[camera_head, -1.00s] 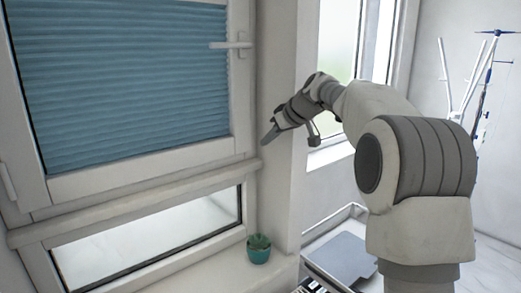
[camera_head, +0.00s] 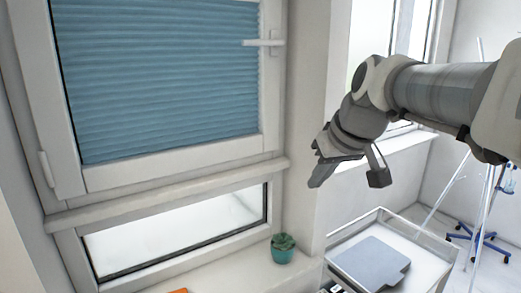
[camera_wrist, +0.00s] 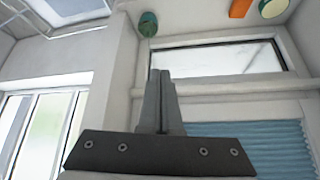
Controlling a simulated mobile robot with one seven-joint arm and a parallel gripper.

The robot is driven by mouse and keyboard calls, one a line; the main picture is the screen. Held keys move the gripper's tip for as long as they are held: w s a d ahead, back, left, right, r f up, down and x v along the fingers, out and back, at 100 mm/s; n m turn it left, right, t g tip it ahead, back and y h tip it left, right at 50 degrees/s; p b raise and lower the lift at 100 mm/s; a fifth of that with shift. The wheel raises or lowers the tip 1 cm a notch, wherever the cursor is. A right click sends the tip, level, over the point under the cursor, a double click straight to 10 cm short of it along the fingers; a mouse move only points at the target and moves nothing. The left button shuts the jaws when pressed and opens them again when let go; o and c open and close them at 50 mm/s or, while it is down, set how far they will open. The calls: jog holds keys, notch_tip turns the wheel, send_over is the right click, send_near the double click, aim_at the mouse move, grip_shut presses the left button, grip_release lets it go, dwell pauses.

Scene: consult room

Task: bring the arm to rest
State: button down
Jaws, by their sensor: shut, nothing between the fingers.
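My gripper (camera_head: 314,183) hangs in the air in front of the white wall pillar, right of the window, pointing down and to the left. In the wrist view my gripper (camera_wrist: 160,72) shows its two fingers together with nothing between them. It appears apart from the wall and the sill. My arm extends from the right edge of the head view, and part of it is cut off by the frame.
A white trolley (camera_head: 432,235) carries a grey flat object (camera_head: 370,263). A wheeled stand (camera_head: 484,200) is at the right.

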jog(key=s+d+f+m+h, duration=0.1)
jog(key=s+f, duration=0.5)
jog(key=s, duration=0.4)
jog(key=s+d+f+m+h, duration=0.1)
jog(key=s+d+f+m, duration=0.1)
jog(key=s+f, duration=0.4)
jog(key=s, duration=0.4)
jog(key=shift+g, duration=0.4)
